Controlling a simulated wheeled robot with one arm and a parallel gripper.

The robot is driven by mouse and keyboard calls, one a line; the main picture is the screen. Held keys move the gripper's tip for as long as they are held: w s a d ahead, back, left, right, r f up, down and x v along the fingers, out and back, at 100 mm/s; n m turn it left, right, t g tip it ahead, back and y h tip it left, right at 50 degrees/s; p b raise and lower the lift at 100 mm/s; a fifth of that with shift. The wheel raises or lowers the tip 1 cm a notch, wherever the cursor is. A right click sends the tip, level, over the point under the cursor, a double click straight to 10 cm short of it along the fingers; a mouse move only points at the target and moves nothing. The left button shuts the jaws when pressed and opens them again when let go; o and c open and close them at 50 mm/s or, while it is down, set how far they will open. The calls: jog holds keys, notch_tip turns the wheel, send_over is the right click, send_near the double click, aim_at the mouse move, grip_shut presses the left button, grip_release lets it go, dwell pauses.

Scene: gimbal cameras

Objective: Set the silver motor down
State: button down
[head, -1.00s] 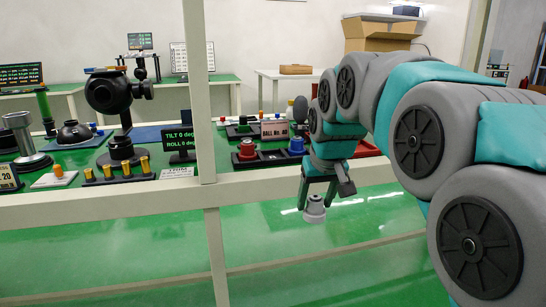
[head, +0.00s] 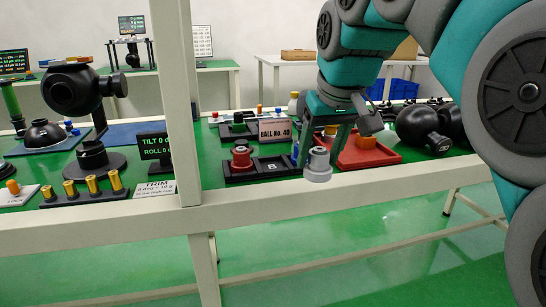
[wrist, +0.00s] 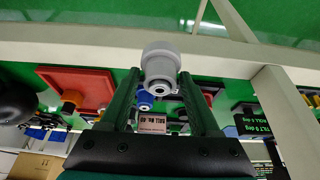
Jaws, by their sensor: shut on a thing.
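The silver motor (head: 318,166) is a light grey stepped cylinder. My gripper (head: 322,150) is shut on it. In the head view it hangs upright at the bench's front edge, between the black tray (head: 262,174) and the red tray (head: 347,163). Whether it touches anything below cannot be told. In the wrist view the motor (wrist: 160,62) shows between the two green fingers of my gripper (wrist: 162,80). A red motor (head: 241,158) stands in the black tray's left part. A blue motor (wrist: 145,98) shows behind the silver one in the wrist view.
A "BALL No. 40" sign (head: 274,130) stands behind the black tray. An orange piece (head: 366,141) is in the red tray. Black balls (head: 420,125) lie to the right. A pale upright post (head: 188,100) and the bench's front rail (head: 250,203) are close by.

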jog(key=w+a, duration=0.3)
jog(key=w, duration=0.1)
jog(key=w+a+f+p, duration=0.1)
jog(key=w+a, duration=0.2)
jog(key=w, duration=0.2)
jog(key=w+a, duration=0.2)
jog(key=w, duration=0.2)
jog(key=shift+w+a+f+p, duration=0.2)
jog(key=shift+w+a+p, duration=0.05)
jog(key=shift+a+p, duration=0.15)
jog(key=shift+f, duration=1.8)
jog(key=shift+c, duration=0.6)
grip_release()
jog(key=shift+f, duration=0.1)
jog(key=shift+r, duration=0.5)
jog(key=v, duration=1.1)
jog(key=shift+s, duration=0.2)
jog(key=shift+d, duration=0.15)
